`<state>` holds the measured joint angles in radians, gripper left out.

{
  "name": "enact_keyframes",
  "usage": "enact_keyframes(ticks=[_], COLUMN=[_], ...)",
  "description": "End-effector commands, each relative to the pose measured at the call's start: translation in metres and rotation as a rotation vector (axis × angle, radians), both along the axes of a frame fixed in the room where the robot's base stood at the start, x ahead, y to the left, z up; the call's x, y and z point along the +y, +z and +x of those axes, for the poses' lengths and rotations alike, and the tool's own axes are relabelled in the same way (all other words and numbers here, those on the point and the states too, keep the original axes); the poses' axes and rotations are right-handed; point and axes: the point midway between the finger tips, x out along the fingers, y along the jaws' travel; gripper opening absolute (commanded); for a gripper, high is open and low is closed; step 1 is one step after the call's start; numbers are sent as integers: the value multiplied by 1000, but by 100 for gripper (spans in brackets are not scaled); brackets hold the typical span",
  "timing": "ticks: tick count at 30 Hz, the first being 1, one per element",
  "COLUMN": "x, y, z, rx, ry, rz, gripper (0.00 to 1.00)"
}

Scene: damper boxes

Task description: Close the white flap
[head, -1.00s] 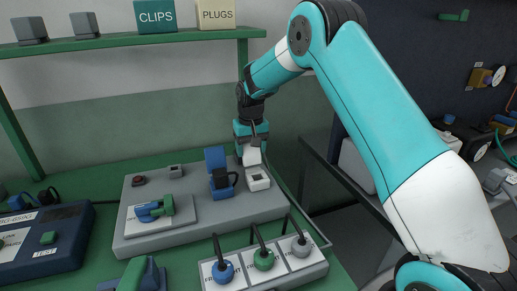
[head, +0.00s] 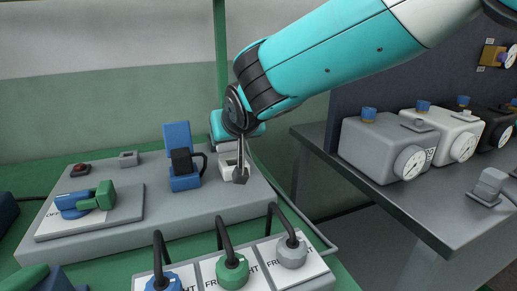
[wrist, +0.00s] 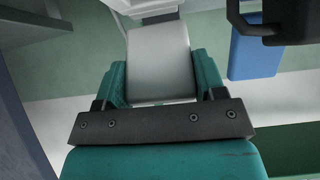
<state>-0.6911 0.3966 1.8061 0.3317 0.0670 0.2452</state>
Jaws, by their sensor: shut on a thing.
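The white flap (wrist: 158,55) lies between the two teal fingers of my gripper (wrist: 160,78) in the wrist view, and the jaws are shut on it. In the head view my gripper (head: 236,138) is over the white socket box (head: 227,163) at the right end of the grey panel. The gripper hides much of the flap there, so its exact angle is hard to tell.
A blue box with its flap (head: 177,135) raised and a black plug (head: 182,161) stands just left of the white one. A green-and-blue connector (head: 86,201) lies further left. Several cable knobs (head: 232,270) are in front. Gauge boxes (head: 385,150) stand on the right bench.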

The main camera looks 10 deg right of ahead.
Motion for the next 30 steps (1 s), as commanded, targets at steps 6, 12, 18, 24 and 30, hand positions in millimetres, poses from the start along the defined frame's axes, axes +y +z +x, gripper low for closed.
enact_keyframes(ticks=[6,12,18,24,30], x=[7,7,7,6,6], y=[-9,-7,-5,-4,-4], z=[-9,-11,-12,-11,-11], rx=[-115,-171,-189,-190,-190], ry=[11,12,12,10,10], rz=[34,50,55,55,55], gripper=[21,21,21,21,77])
